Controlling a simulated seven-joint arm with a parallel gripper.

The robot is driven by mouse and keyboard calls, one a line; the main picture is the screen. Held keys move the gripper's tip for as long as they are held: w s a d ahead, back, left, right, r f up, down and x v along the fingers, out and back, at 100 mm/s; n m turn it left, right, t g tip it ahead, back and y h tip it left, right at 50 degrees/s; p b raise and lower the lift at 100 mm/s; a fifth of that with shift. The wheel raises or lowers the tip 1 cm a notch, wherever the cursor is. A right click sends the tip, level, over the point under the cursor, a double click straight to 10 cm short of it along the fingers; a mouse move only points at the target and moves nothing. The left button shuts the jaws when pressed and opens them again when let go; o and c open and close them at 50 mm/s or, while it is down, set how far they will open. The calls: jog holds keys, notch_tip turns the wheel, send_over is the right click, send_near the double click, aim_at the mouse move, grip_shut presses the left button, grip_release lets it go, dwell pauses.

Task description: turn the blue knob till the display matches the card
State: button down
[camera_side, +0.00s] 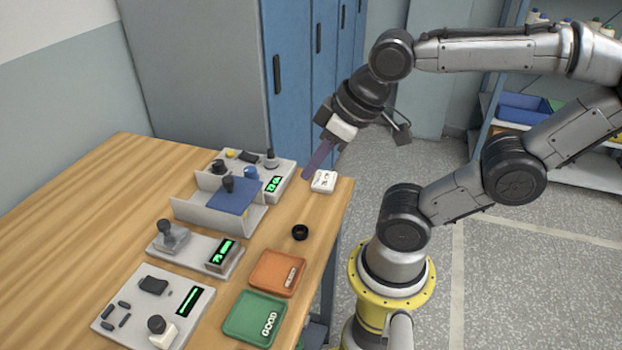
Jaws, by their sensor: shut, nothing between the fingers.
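The blue knob (251,172) sits on the far grey panel, partly hidden behind the box with the blue top. The green-lit display (273,184) is on the same panel, to the right of the knob; its digits are too small to read surely. A white card or block (323,181) with dark print lies near the table's right edge, its print also too small to read. My gripper (308,175) is shut and empty, its fingers slanting down between the far panel and the card. It appears above the table, apart from the knob.
A grey box with a blue top (231,196) stands in front of the far panel. Two more panels with displays (222,254) (188,301) are nearer. A black ring (300,232), an orange tray (277,274) and a green tray (254,318) line the right edge. The table's left is clear.

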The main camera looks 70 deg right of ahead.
dwell(0.8)
jog(key=c, duration=1.1)
grip_release()
jog(key=shift+o, duration=1.1)
jog(key=shift+s+n, duration=0.1)
jog(key=shift+n, duration=0.5)
jog(key=o, duration=0.4)
jog(key=r, duration=0.1)
jog(key=w+r+n, duration=0.1)
jog(key=n, duration=0.1)
jog(key=shift+w+d+r, duration=0.1)
jog(key=shift+w+r, duration=0.15)
jog(key=shift+r, duration=0.15)
jog(key=shift+o, duration=0.2)
notch_tip(320, 180, up, 2)
jog(key=w+n+g, duration=0.1)
jog(key=w+n, duration=0.1)
jog(key=w, duration=0.1)
jog(key=n+g, duration=0.2)
jog(key=g, duration=0.3)
send_over(251, 169)
notch_tip(251, 169, down, 6)
notch_tip(251, 169, down, 14)
jog(key=shift+r, duration=0.25)
